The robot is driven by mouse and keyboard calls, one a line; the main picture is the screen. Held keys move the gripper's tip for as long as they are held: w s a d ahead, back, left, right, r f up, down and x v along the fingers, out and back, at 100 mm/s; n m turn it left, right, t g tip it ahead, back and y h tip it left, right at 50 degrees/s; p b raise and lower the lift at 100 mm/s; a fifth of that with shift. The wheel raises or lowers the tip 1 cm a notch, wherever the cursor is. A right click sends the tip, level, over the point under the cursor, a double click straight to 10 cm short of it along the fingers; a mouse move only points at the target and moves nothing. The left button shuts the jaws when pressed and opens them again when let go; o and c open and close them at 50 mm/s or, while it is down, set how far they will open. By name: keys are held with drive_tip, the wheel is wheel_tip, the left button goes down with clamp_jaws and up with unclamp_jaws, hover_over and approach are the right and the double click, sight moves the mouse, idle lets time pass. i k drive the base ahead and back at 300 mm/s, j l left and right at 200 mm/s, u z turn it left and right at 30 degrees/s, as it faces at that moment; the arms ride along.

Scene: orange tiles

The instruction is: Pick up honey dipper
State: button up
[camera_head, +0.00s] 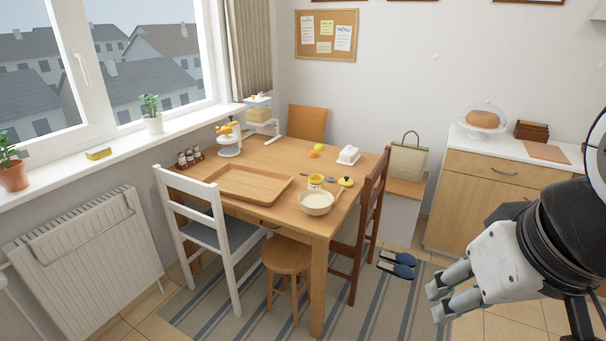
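I cannot clearly pick out the honey dipper at this size. A thin handle-like piece (337,194) sticks up at the right rim of a white bowl (317,208) with pale contents, near the table's front right corner. I cannot tell whether it is the dipper. A small yellow jar (315,181) stands just behind the bowl, with small utensils too small to name beside it. My gripper (436,302) is at the lower right, over the floor, well apart from the table. Its two fingers are spread with nothing between them.
Blue slippers (397,264) lie on the floor.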

sight(342, 188)
drive_tip(key=i+j+z, duration=0.15)
drive_tip(key=i+j, duration=0.15)
drive_tip(key=i, duration=0.3)
drive_tip(key=i+j+z, duration=0.1)
drive_tip(key=i+j, duration=0.3)
drive_tip(key=i, duration=0.2)
drive_tip(key=i+j+z, duration=0.15)
drive_tip(key=i+j, duration=0.25)
drive_tip(key=i, duration=0.15)
